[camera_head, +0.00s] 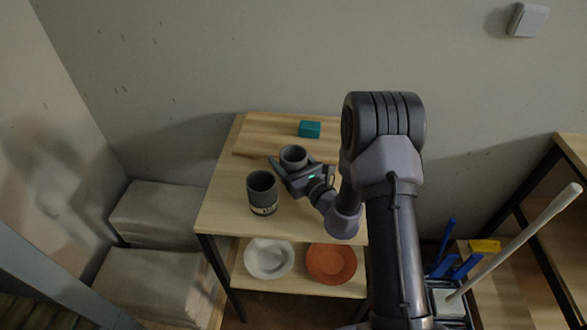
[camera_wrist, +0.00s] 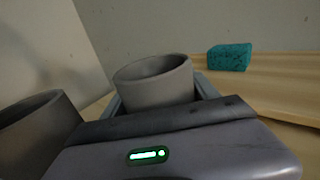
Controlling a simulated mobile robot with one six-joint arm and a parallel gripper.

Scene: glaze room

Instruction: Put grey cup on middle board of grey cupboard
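The grey cup (camera_head: 293,157) is above or on the wooden table, toward its back. My gripper (camera_head: 296,172) has one finger on each side of it. In the wrist view the grey cup (camera_wrist: 158,88) fills the space between the fingers, with no clear gap at either side, so the gripper looks shut on it. Its lower part is hidden behind the gripper body, and I cannot tell whether it touches the surface below. No grey cupboard can be made out in either view.
A taller dark grey canister (camera_head: 262,194) stands close left of my gripper. A teal sponge (camera_head: 309,129) lies behind on the wooden table (camera_head: 222,205). Brushes stand at the right.

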